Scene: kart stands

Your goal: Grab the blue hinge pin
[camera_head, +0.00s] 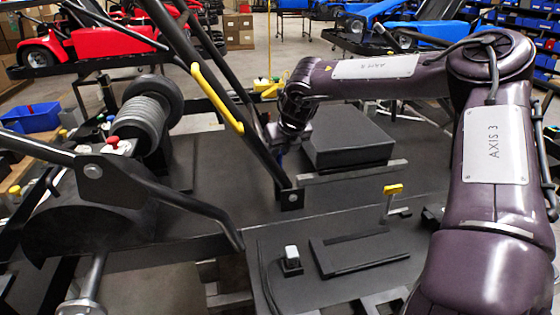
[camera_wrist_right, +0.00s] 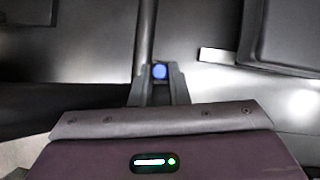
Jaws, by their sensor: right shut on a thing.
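The blue hinge pin (camera_wrist_right: 160,71) shows in the right wrist view as a small round blue end between the fingertips. My right gripper (camera_wrist_right: 158,82) is shut on it, with one finger on each side. In the head view my right gripper (camera_head: 276,140) is beside the slanted black bar (camera_head: 250,125), left of the black seat-like block (camera_head: 345,140). How deep the pin sits in anything is hidden. My left gripper is not in view.
A yellow-topped latch (camera_head: 393,189) and a black flat plate (camera_head: 358,252) are at the front. Red and blue karts stand behind.

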